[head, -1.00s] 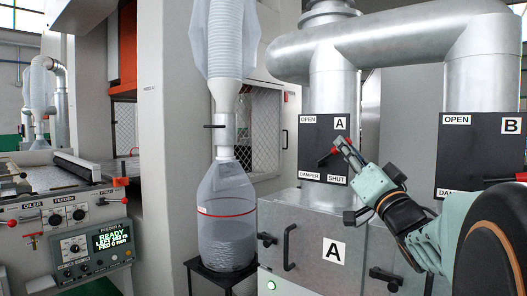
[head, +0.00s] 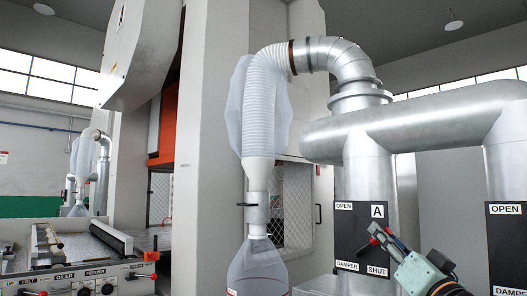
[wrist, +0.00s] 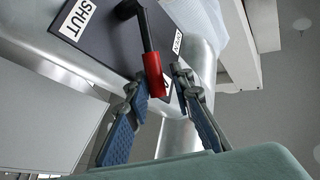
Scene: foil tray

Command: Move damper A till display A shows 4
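The damper A panel (head: 345,222) is dark, marked OPEN at the top and SHUT at the lower right, on the round duct. Its lever has a black arm (wrist: 148,32) and a red grip (head: 374,242), which also shows in the wrist view (wrist: 153,76). My gripper (head: 380,236) is at the lever. In the wrist view its open fingers (wrist: 160,80) stand either side of the lower end of the red grip, with a gap at the right finger. Contact at the left finger is unclear. I see no display A in these views.
Panel B (head: 507,245) stands at the right edge. A clear collecting bag (head: 258,268) hangs left of panel A, under a white ribbed hose (head: 268,105). A machine with feeder controls (head: 85,280) is at the lower left.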

